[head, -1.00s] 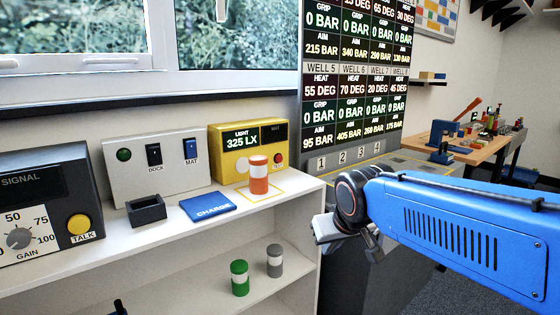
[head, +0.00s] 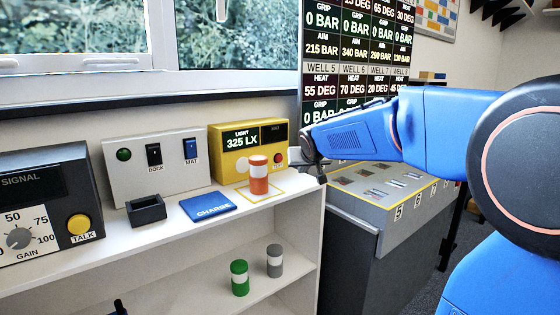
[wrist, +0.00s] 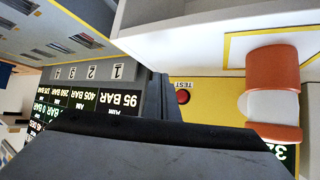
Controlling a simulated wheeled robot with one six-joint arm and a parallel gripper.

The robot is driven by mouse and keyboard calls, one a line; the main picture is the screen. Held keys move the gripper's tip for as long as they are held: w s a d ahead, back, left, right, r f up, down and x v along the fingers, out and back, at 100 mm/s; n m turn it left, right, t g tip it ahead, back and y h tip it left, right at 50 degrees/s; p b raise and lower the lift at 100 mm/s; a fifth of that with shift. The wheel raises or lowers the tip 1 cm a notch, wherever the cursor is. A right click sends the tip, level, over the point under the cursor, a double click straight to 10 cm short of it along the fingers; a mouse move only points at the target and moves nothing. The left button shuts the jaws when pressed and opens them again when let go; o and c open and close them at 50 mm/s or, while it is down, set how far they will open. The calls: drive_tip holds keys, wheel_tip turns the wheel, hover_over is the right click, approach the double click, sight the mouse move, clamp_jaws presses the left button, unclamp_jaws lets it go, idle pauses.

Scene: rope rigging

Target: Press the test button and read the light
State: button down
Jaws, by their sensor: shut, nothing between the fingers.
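A yellow meter (head: 228,170) stands at the back of the white shelf top. Its left display reads LIGHT 325 LX in the head view; the smaller display on its right looks dark. The red test button (head: 278,158) is on its lower right face, and in the wrist view it shows under a TEST label (wrist: 183,96). My gripper (head: 294,156) is shut and empty, just right of the button and apart from it, as far as I can tell. In the wrist view its dark fingers (wrist: 160,98) lie left of the button.
An orange and white canister (head: 258,174) stands in front of the meter, close to my gripper. A blue CHARGE pad (head: 208,207), a black open box (head: 146,210) and a switch panel (head: 130,180) lie left. A grey console (head: 365,190) stands right.

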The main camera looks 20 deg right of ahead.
sight(279, 159)
drive_tip(key=shift+w+d, duration=0.1)
drive_tip(key=shift+w, duration=0.35)
drive_tip(key=shift+w+a, duration=0.45)
drive_tip(key=shift+w, duration=0.95)
drive_tip(key=shift+w+a, duration=0.5)
drive_tip(key=shift+w, duration=0.85)
drive_tip(key=shift+w+a, duration=0.45)
drive_tip(key=shift+w, duration=0.95)
drive_tip(key=shift+w, duration=0.15)
drive_tip(key=shift+w+a+r, duration=0.1)
drive_tip(key=shift+w, duration=0.15)
drive_tip(key=shift+w+a, duration=0.2)
drive_tip(key=shift+w, duration=0.3)
drive_tip(key=shift+s+d, duration=0.1)
drive_tip(key=shift+s, duration=0.05)
drive_tip(key=shift+s+d, duration=0.2)
drive_tip(key=shift+s, duration=0.55)
